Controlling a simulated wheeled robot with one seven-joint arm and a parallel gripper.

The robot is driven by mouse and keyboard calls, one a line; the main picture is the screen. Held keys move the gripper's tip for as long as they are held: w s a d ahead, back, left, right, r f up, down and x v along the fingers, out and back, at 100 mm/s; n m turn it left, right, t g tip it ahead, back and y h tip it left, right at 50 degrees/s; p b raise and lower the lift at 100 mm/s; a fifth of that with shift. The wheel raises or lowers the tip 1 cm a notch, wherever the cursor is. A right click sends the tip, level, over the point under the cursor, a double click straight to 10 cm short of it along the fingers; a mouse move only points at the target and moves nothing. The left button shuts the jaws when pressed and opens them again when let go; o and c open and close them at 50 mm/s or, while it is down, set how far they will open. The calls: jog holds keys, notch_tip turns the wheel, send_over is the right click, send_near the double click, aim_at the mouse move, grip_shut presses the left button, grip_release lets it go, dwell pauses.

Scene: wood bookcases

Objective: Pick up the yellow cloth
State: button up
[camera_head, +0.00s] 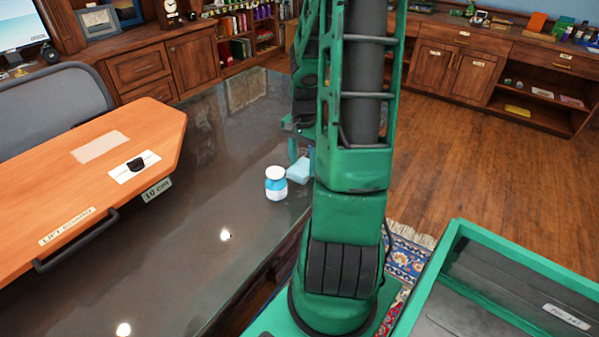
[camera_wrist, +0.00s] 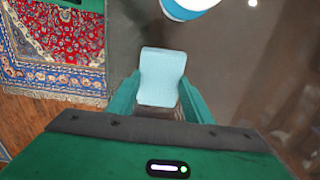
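A small flat yellow thing (camera_head: 517,110), perhaps the yellow cloth, lies on the low open shelf of the wood cabinet at the far right. It is too small to tell for sure. My gripper (camera_head: 297,152) is far from it, low over the near right edge of the dark table. In the wrist view a light blue block-like thing (camera_wrist: 162,76) lies between the two green fingers of my gripper (camera_wrist: 161,90). The fingers look close to its sides, but whether they grip it is unclear. The blue thing also shows in the head view (camera_head: 299,171).
A white and blue jar (camera_head: 276,184) stands on the dark table (camera_head: 170,255), just left of the blue thing. An orange board (camera_head: 75,190) takes up the table's left side. A patterned rug (camera_head: 408,255) lies on the floor. Open wood floor (camera_head: 455,165) stretches before the right cabinet.

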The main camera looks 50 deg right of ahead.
aim_at(303, 167)
jog(key=shift+r, duration=0.15)
jog(key=shift+c, duration=0.4)
jog(key=shift+r, duration=0.35)
notch_tip(303, 167, up, 9)
jog(key=shift+o, duration=0.9)
